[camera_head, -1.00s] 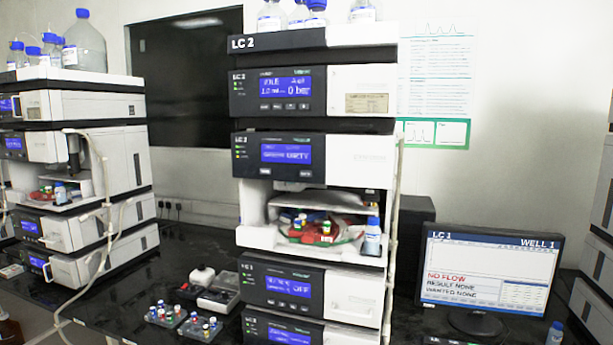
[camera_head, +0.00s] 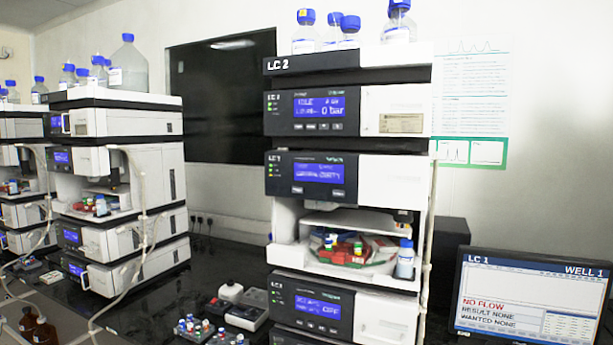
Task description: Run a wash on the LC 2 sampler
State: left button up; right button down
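The LC 2 stack stands in the middle of the head view, its top tray (camera_head: 300,64) labelled "LC 2". Its pump module (camera_head: 405,112) has a blue screen (camera_head: 319,107) reading "IDLE" and "0 bar". Below is the sampler module (camera_head: 392,183) with a blue screen (camera_head: 318,173) and small buttons; its text is too blurred to read surely. The open sampler bay (camera_head: 287,222) holds a carousel (camera_head: 375,262) with several coloured-cap vials (camera_head: 357,249). A bottle with a blue cap (camera_head: 405,262) stands at the bay's right front. Neither of my grippers is in view.
A monitor (camera_head: 530,300) at the right reads "LC 1", "WELL 1", "NO FLOW". Another stack (camera_head: 140,121) stands at the left with loose tubing (camera_head: 143,200). Vial racks (camera_head: 193,330) lie on the black bench. Bottles (camera_head: 398,22) stand on top of LC 2.

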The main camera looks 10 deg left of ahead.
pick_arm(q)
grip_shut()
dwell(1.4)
